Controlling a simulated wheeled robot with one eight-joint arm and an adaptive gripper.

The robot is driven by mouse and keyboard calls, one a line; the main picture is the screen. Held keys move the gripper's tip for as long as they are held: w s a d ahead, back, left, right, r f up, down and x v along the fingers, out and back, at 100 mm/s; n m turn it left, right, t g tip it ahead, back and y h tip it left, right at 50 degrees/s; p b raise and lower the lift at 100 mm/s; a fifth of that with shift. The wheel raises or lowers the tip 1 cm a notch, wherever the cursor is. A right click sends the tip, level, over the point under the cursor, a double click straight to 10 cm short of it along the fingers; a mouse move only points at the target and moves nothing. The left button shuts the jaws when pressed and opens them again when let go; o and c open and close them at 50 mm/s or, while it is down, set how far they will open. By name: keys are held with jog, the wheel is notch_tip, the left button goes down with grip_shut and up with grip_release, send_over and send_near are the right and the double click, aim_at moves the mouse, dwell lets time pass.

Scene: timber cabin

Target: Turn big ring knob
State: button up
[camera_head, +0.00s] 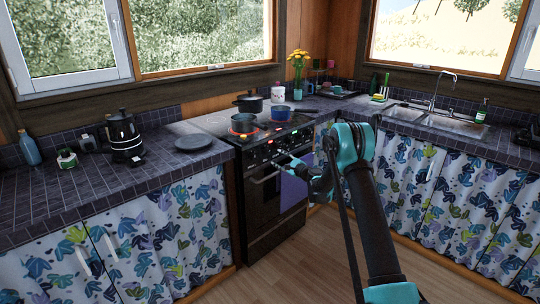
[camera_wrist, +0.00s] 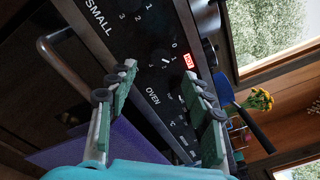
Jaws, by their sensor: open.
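The stove (camera_head: 262,190) stands in the corner, with a row of dark knobs (camera_head: 279,145) on its black front panel. In the wrist view the panel (camera_wrist: 130,22) shows white "SMALL" and "OVEN" lettering and number marks. A dark knob (camera_wrist: 160,57) shows just beyond my fingertips, between them. I cannot tell which knob is the big ring one. My gripper (camera_wrist: 161,73) is open and empty, its green-padded fingers pointing at the panel. In the head view my gripper (camera_head: 299,166) is in front of the stove, just below the knob row.
The oven handle (camera_wrist: 62,58) and a purple towel (camera_head: 293,188) are close to my gripper. The floor (camera_head: 310,255) in front is clear.

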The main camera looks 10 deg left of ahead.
aim_at(268, 153)
jog(key=x, duration=0.7)
jog(key=shift+w+a, duration=0.15)
jog(key=shift+a, duration=0.1)
grip_shut()
jog(key=shift+n, duration=0.3)
jog(key=n, duration=0.4)
jog(key=shift+f+n, duration=0.15)
jog(key=shift+n, duration=0.15)
jog(key=n, duration=0.4)
jog(key=shift+n+y, duration=0.4)
